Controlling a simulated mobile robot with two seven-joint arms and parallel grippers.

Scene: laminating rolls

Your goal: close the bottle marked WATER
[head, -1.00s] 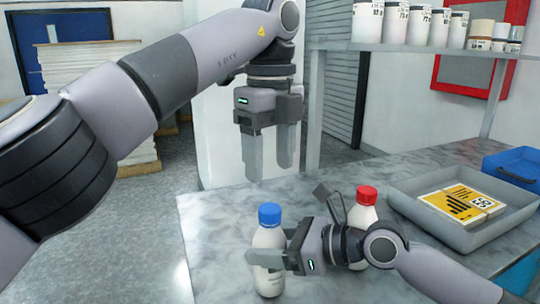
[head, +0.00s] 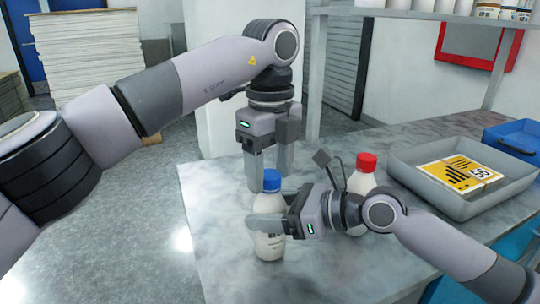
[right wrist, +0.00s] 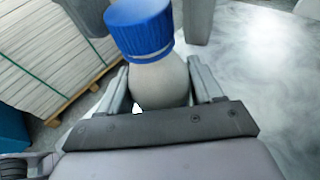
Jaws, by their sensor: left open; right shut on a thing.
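A white bottle (head: 268,245) with a blue cap (head: 272,180) stands upright on the marbled table. Its dark print is too small to read and partly covered. The cap sits on the bottle's top; I cannot tell how tightly. My right gripper (head: 270,218) is shut on the bottle's upper body, below the cap. The right wrist view shows the bottle (right wrist: 160,85) between its fingers and the cap (right wrist: 140,28) above. My left gripper (head: 269,180) points down at cap height, open, with its fingers on either side of the cap and no clear contact.
A second white bottle with a red cap (head: 366,162) stands behind my right wrist, partly hidden. A grey tray (head: 425,192) with a yellow-labelled pack (head: 460,174) lies at the right, near a blue bin (head: 510,145). The table's left front is clear.

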